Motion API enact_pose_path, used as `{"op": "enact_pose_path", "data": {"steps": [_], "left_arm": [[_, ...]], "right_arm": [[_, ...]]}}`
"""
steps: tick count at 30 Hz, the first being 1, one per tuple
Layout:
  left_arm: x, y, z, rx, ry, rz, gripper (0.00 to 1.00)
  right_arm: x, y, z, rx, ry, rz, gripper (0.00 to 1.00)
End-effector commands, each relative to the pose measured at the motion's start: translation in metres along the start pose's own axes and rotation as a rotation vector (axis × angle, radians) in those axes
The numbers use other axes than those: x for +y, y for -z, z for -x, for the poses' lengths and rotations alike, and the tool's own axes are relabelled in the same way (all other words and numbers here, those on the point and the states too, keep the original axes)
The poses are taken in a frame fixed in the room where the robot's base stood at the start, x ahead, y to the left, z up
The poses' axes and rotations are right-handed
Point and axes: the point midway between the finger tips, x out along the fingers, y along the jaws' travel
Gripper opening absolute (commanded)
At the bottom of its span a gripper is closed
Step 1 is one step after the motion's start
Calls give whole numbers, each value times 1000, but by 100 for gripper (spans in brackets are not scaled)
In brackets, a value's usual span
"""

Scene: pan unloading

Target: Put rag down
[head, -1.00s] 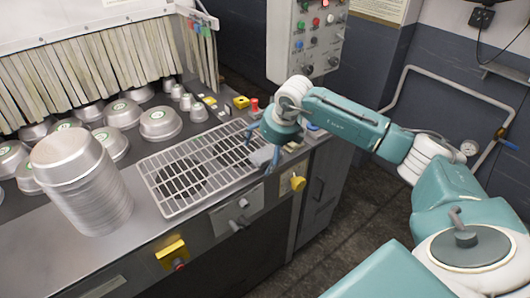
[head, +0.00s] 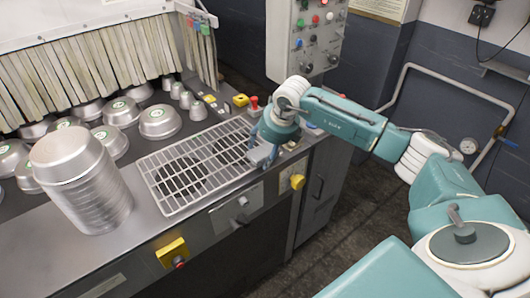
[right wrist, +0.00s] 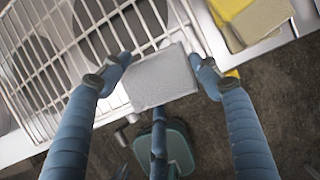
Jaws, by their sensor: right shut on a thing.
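A small grey rag (right wrist: 162,78) is held between the fingers of my right gripper (right wrist: 160,64) in the right wrist view. It hangs over the front edge of the wire grate (right wrist: 62,72). In the head view my right gripper (head: 264,152) is low at the right end of the grate (head: 168,208), with the rag (head: 260,157) partly hidden by its fingers. I cannot tell whether the rag touches the grate. My left gripper is not in view.
A tall stack of metal pans (head: 92,195) stands left of the grate, with several pans behind it. A control box (head: 308,40) hangs behind my right arm.

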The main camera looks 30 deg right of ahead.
Motion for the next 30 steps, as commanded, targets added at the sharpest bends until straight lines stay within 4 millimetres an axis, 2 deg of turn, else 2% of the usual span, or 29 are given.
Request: {"op": "enact_pose_path", "data": {"steps": [4, 8, 21, 24, 30], "left_arm": [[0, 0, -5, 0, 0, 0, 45], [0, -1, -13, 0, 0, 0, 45], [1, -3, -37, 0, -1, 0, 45], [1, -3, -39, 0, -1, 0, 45], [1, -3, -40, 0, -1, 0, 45]], "right_arm": [[0, -6, 12, -5, 0, -1, 33], [0, -16, 33, -10, 0, 0, 33], [0, -62, 146, -8, -1, 0, 33], [0, -68, 163, -6, -1, -1, 33], [0, -75, 180, -3, 0, -1, 33]]}}
